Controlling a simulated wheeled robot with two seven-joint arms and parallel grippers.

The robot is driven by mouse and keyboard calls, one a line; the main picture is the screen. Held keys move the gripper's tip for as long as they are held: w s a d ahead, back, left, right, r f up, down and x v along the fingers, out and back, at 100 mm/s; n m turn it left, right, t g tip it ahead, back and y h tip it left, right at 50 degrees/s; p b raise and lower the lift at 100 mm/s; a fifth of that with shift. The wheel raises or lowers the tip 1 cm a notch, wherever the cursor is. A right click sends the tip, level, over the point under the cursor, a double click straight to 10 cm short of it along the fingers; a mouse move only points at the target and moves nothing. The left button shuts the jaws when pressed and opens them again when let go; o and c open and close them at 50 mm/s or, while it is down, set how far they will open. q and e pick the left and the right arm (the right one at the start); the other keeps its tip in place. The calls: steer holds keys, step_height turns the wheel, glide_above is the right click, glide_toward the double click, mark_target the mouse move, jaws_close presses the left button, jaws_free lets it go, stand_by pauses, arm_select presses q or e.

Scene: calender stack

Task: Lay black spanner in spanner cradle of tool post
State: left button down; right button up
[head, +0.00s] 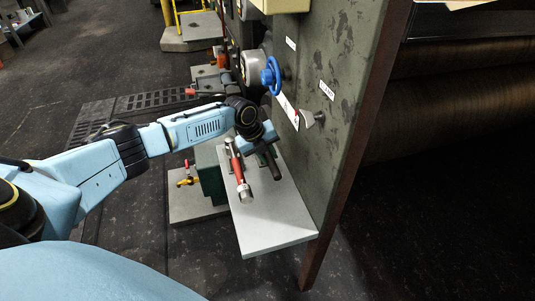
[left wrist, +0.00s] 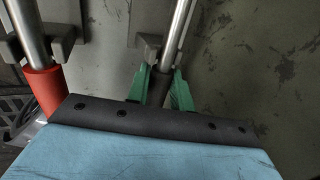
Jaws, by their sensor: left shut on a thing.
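My left gripper (head: 265,156) is over the grey shelf of the tool post, beside a red-handled tool. In the left wrist view its green fingers (left wrist: 160,91) are shut on the dark handle of the black spanner (left wrist: 158,84). The spanner's bright metal shaft (left wrist: 176,33) runs up and away from the fingers. A grey bracket, seemingly the spanner cradle (left wrist: 142,41), is behind the shaft; I cannot tell whether they touch. In the head view the spanner's dark end (head: 276,174) shows just past the gripper, the rest being mostly hidden. My right gripper is not in view.
The red-handled tool (head: 239,170) lies left of the spanner, its shaft at another grey bracket (left wrist: 62,45) in the left wrist view. The shelf's front (head: 268,224) is bare. An upright green panel (head: 335,130) with a blue handwheel (head: 271,76) bounds the right side.

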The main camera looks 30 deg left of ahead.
arm_select(q)
steer(key=shift+f, duration=0.25)
steer(key=c, duration=0.5)
jaws_free()
stand_by(0.4)
